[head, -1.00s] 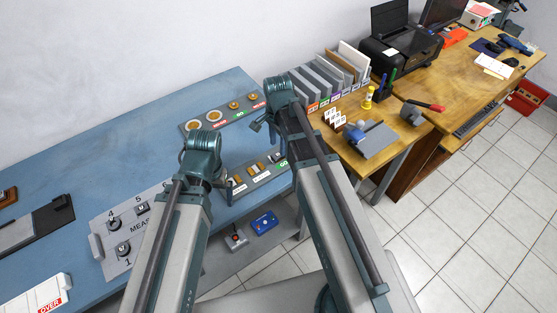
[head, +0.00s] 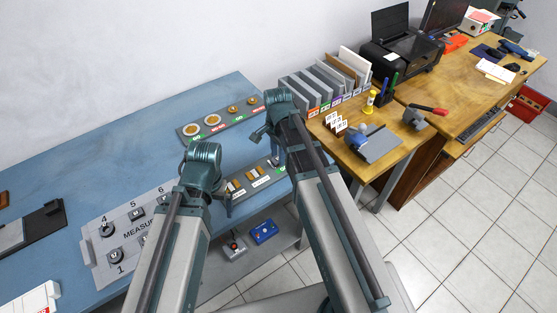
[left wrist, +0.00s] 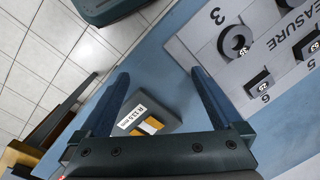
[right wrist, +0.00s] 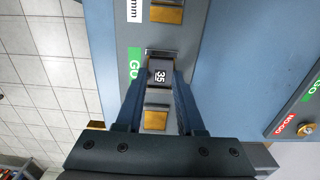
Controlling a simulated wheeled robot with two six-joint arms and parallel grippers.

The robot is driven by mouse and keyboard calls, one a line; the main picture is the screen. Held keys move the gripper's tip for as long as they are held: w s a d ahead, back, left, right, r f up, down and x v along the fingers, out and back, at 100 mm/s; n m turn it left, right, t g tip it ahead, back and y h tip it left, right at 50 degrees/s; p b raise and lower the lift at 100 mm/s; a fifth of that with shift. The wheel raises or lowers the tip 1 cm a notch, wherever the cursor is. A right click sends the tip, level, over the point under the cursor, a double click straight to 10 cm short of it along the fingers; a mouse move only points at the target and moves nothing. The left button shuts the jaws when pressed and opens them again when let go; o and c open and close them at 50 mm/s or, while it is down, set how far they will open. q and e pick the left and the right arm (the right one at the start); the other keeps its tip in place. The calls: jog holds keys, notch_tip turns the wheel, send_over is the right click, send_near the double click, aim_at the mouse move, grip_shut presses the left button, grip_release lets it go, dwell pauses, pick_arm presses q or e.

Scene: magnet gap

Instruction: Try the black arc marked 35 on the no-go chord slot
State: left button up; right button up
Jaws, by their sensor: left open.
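The black arc marked 35 (right wrist: 159,77) is between the fingertips of my right gripper (right wrist: 159,72), which is shut on it. It is over the grey chord gauge strip (right wrist: 135,35), beside a green GO label (right wrist: 135,68). Whether it touches the strip, I cannot tell. In the head view my right gripper (head: 276,158) is above this strip (head: 258,182). No red NO-GO label of this strip is readable.
The MEASURE board (head: 125,235) lies at left on the blue table and holds several dark pieces, including a ring (left wrist: 237,42). A second strip (head: 190,135) with round brass gauges lies behind. Bare blue table (head: 110,150) extends at back left.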

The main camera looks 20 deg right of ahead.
grip_shut()
jog(key=shift+r+p, duration=2.55)
jog(key=shift+p, duration=0.05)
pick_arm(q)
notch_tip(320, 180, up, 5)
jog(key=shift+r, duration=0.1)
